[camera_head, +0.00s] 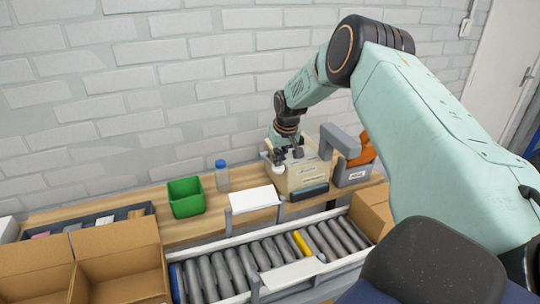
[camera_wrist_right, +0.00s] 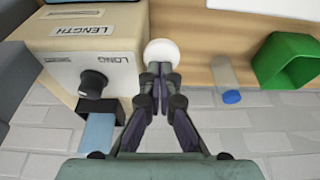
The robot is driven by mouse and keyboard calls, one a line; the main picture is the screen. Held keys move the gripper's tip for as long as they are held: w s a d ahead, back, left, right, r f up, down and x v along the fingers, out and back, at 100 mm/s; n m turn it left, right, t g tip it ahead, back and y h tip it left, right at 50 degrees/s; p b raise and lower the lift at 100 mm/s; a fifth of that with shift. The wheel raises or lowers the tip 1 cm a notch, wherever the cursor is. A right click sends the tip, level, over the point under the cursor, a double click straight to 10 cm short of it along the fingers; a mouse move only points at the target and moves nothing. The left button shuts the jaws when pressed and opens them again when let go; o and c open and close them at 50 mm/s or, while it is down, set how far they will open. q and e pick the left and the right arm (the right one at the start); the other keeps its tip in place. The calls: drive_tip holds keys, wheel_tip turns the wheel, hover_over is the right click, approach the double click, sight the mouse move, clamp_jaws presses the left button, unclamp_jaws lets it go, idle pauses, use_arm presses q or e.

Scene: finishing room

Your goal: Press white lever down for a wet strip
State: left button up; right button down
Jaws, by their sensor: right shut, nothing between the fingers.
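The beige dispenser (camera_head: 311,180) stands on the wooden bench against the wall. In the right wrist view its body (camera_wrist_right: 62,50) carries the labels LENGTH and LONG and a black knob (camera_wrist_right: 93,83). The round white end of the lever (camera_wrist_right: 161,50) shows beside the dispenser, right at my fingertips; it also shows in the head view (camera_head: 278,169). My right gripper (camera_wrist_right: 160,72) is shut and empty, its tips at the white end. I cannot tell whether they touch it. The lever's arm is mostly hidden. My left gripper is not in view.
A grey and orange device (camera_head: 354,172) stands close right of the dispenser. A white sheet (camera_head: 254,199), a blue-capped bottle (camera_head: 222,176) and a green bin (camera_head: 186,197) are to the left. A roller conveyor (camera_head: 235,268) and cardboard boxes (camera_head: 119,250) lie in front.

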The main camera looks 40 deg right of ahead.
sight(280, 168)
drive_tip(key=shift+s+f, duration=0.1)
drive_tip(key=shift+f, duration=0.15)
drive_tip(key=shift+s+f, duration=0.1)
drive_tip(key=shift+f, duration=0.15)
drive_tip(key=shift+a+f, duration=0.1)
drive_tip(key=shift+f, duration=0.15)
drive_tip(key=shift+s+f, duration=0.1)
drive_tip(key=shift+f, duration=0.4)
idle(0.4)
drive_tip(key=shift+s+f, duration=0.1)
drive_tip(key=shift+f, duration=0.15)
